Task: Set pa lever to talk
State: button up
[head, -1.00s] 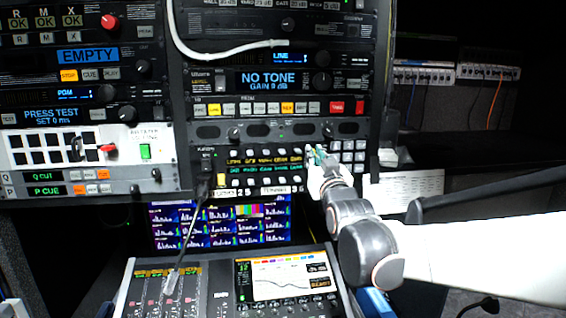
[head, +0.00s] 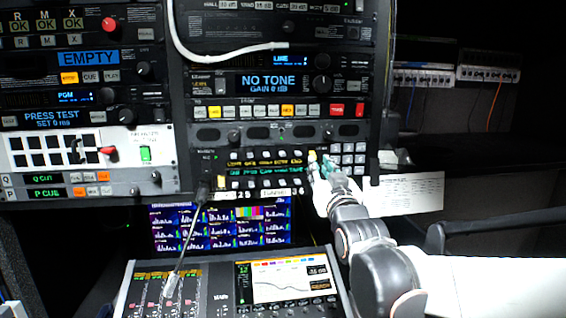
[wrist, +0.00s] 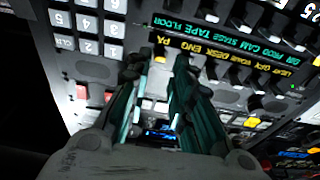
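The intercom panel (head: 265,168) has two rows of levers with yellow and green labels. In the wrist view the yellow PA label (wrist: 161,42) ends its row, just beyond my fingertips. A small dark lever tip (wrist: 160,59) shows by that label, between the fingers; I cannot tell its position. My gripper (wrist: 158,62) is open, its two teal-lined fingers apart with nothing held. In the head view my gripper (head: 322,170) is at the panel's right part, left of the keypad, and hides part of the lower row. Contact with a lever cannot be told.
A number keypad (head: 350,158) is right of the levers. A black gooseneck (head: 190,232) rises at the left. Below are a screen (head: 185,225) and a mixing console (head: 222,290). A white sheet (head: 410,192) hangs at right.

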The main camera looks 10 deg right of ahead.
jog(key=s+f, duration=0.1)
jog(key=s, duration=0.6)
jog(key=shift+f, duration=0.15)
jog(key=shift+f, duration=0.1)
jog(key=s+f+g+b, duration=0.4)
jog(key=s+f, duration=0.3)
jog(key=f, duration=0.6)
jog(key=s+f+g+b, duration=0.4)
jog(key=s+f+b, duration=0.3)
jog(key=f, duration=0.6)
jog(key=s+f+g+b, duration=0.5)
jog(key=s+f, duration=0.3)
jog(key=f, duration=0.4)
jog(key=shift+s+f+b, duration=0.2)
jog(key=shift+f+b, duration=0.2)
jog(key=shift+b, duration=0.25)
